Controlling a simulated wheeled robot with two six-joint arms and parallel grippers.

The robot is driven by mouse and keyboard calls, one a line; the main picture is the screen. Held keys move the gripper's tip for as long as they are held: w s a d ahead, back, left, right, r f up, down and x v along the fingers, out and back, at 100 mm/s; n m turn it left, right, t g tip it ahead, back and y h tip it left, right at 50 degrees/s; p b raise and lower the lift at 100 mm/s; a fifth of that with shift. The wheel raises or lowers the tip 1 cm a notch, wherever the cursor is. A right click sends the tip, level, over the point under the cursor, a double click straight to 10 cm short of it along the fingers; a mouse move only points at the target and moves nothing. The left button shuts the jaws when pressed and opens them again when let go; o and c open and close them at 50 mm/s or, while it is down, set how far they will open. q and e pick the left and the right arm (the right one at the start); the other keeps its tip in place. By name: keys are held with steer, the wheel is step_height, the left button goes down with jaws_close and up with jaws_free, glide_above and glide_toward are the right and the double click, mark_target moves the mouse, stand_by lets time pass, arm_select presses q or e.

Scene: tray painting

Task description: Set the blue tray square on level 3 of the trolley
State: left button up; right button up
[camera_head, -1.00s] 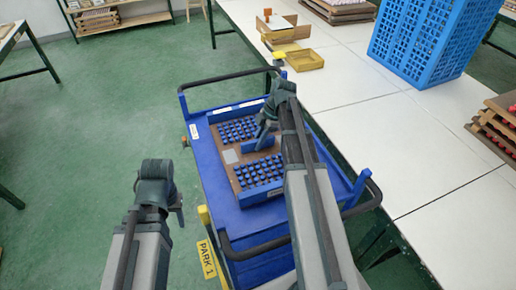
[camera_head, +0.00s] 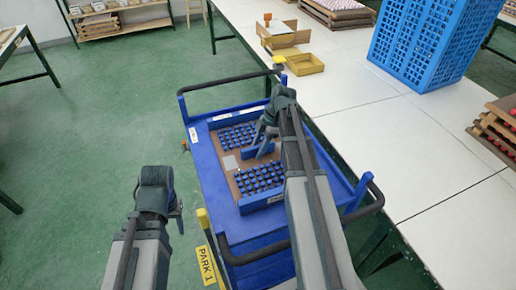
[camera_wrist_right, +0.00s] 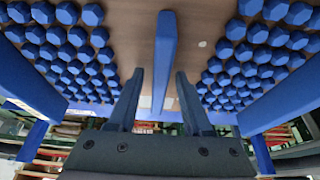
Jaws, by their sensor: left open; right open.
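The blue tray (camera_head: 263,203) has a brown floor with several blue hex-topped pieces in two groups and a blue handle bar (camera_head: 259,152) across its middle. It lies on the top deck of the blue trolley (camera_head: 214,187), roughly in line with its sides. My right gripper (camera_head: 266,143) is at the handle bar. In the right wrist view its open fingers (camera_wrist_right: 160,82) have the bar (camera_wrist_right: 166,62) running between them, with gaps on both sides. My left gripper (camera_head: 178,213) is open and empty, left of the trolley. My right arm hides the tray's right side.
Black rails (camera_head: 230,81) stand at the trolley's ends. A yellow PARK 1 sign (camera_head: 207,265) is at its near left corner. A white table (camera_head: 375,120) runs along the right, with a blue crate (camera_head: 425,45) and yellow boxes (camera_head: 304,64). Green floor is clear at left.

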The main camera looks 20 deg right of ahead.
steer(key=shift+r, duration=0.15)
steer(key=p+v, duration=1)
steer(key=v, duration=0.1)
steer(key=shift+a, duration=0.1)
steer(key=shift+d+r+p, duration=0.3)
steer(key=shift+r+p, duration=0.15)
steer(key=shift+p, duration=0.2)
steer(key=s+a+m+h, duration=0.2)
steer(key=s+a+m, duration=0.2)
steer(key=a, duration=0.5)
steer(key=s+a+f+m+h, duration=0.1)
steer(key=s+a+m+h, duration=0.1)
steer(key=s+a+m, duration=0.3)
steer(key=s+a+m+h, duration=0.2)
steer(key=s+a+m, duration=0.2)
steer(key=s+a, duration=0.4)
steer(key=a, duration=0.5)
steer(key=shift+a+f+m, duration=0.25)
steer(key=shift+a+m, duration=0.05)
steer(key=shift+a, duration=0.1)
